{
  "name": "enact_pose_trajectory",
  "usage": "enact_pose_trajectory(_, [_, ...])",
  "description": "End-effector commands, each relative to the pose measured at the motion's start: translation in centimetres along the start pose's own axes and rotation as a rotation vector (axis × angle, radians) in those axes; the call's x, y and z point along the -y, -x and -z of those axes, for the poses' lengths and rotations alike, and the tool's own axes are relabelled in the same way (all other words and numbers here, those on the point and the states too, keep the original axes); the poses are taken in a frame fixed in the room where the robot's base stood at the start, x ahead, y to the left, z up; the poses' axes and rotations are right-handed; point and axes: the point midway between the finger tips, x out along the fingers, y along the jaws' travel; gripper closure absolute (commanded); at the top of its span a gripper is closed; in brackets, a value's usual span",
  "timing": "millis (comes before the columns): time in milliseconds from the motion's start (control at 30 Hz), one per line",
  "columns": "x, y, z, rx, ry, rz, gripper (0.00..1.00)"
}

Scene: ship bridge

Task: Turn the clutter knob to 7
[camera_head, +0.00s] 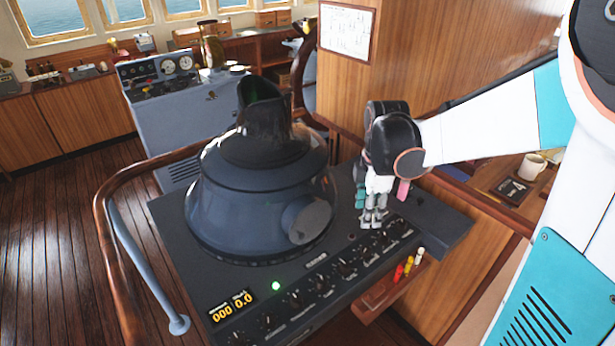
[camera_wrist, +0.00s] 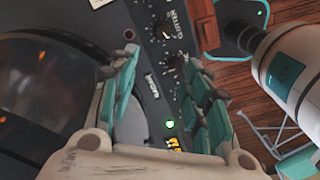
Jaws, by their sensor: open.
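A row of small black knobs with white markings runs along the front edge of the dark console (camera_head: 160,213). In the wrist view, a black knob (camera_wrist: 163,31) sits beside a white label that seems to read CLUTTER. Its pointer setting is too small to read. My gripper (camera_head: 374,222) is over the right part of the knob row, fingers pointing down. In the wrist view my gripper (camera_wrist: 161,57) is open, with nothing between its fingers. The labelled knob lies beyond the fingertips. Another knob is partly hidden by the right finger.
A large radar hood (camera_head: 262,165) rises from the console just left of my gripper. A green light (camera_head: 275,286) and yellow displays (camera_head: 231,305) are at the front left. Red, yellow and white pegs (camera_head: 408,264) stand on a wooden ledge. A wooden rail (camera_head: 112,180) borders the left.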

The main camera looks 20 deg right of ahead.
Motion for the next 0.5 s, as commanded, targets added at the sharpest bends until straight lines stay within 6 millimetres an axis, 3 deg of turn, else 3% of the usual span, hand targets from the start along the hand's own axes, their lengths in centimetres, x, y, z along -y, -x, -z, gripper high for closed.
enact_pose_trajectory(100, [-0.4,-0.7,-1.4,-0.002,0.079,0.033,0.56])
enact_pose_trajectory(333, [-0.4,-2.2,-1.8,-0.004,0.122,0.048,0.56])
enact_pose_trajectory(500, [-0.3,-5.0,-1.8,-0.004,0.121,0.047,0.56])
